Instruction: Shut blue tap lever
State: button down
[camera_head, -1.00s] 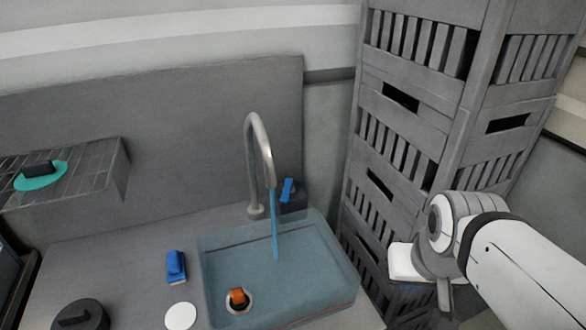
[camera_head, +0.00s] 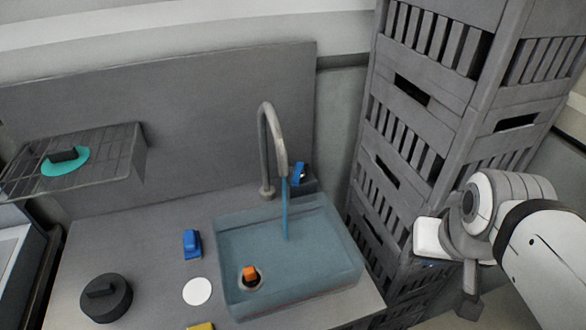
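The blue tap lever (camera_head: 299,172) sits on a small dark block at the back right of the sink, just right of the tap's spout. The grey curved tap (camera_head: 266,140) stands behind the sink, and a blue stream of water (camera_head: 284,212) runs from it into the sink (camera_head: 345,275). My gripper (camera_head: 468,300) is at the right, in front of the crates and well apart from the lever. Its fingers are seen from the side, so I cannot tell whether they are open or shut.
A tall stack of grey crates (camera_head: 405,128) stands right of the sink. An orange plug (camera_head: 250,273) is in the sink. On the counter are a blue item (camera_head: 191,243), a white disc (camera_head: 197,291), a dark lidded pot (camera_head: 106,297) and a yellow item (camera_head: 201,326). A wire shelf (camera_head: 112,150) is at left.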

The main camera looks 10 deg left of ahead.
aim_at(299, 171)
jog(key=z, duration=0.05)
jog(key=k, duration=1)
jog(key=u, duration=0.6)
jog(key=i, duration=1)
jog(key=u, duration=0.1)
